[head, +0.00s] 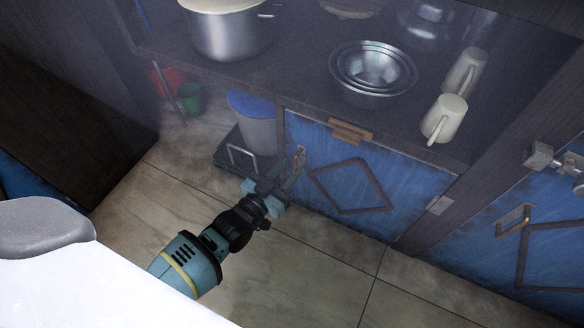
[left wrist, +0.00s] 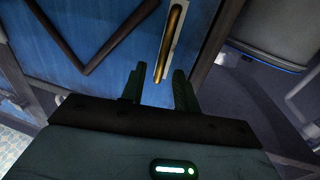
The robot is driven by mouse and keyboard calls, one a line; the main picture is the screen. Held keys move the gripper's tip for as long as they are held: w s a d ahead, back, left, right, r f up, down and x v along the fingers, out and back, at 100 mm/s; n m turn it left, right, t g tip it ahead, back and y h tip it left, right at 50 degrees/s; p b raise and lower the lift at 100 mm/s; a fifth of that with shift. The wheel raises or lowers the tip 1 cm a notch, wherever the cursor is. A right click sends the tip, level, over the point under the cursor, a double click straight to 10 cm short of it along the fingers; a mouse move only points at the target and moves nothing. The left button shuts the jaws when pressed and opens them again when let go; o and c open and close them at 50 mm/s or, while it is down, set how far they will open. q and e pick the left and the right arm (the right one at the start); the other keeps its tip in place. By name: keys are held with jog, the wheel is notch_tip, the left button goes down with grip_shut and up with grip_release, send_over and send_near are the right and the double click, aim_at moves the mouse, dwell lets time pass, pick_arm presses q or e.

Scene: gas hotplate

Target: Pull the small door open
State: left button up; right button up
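The small blue door (head: 318,150) with a brown diamond trim is below the counter and appears closed, flush with the cabinet front. Its metal handle (head: 299,158) is upright near the left edge; in the left wrist view the brass-coloured handle (left wrist: 172,42) is at top centre. My left gripper (head: 277,182) is at the door's lower left, close to the handle. In the left wrist view my left gripper's fingers (left wrist: 159,88) are apart, and the handle's lower end appears between them with gaps at both sides. Contact cannot be told. My right gripper is not in view.
A brown wooden block (head: 350,131) sits at the door's top edge. A grey bin with a blue lid (head: 250,103) stands in a dark rack left of the door. A pot (head: 228,35), bowls (head: 373,72) and a mug (head: 445,119) rest above. Tiled floor (head: 325,255) in front is clear.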

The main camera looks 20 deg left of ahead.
pick_arm(q)
jog(key=shift+x, duration=0.9)
jog(key=shift+c, duration=0.2)
grip_shut()
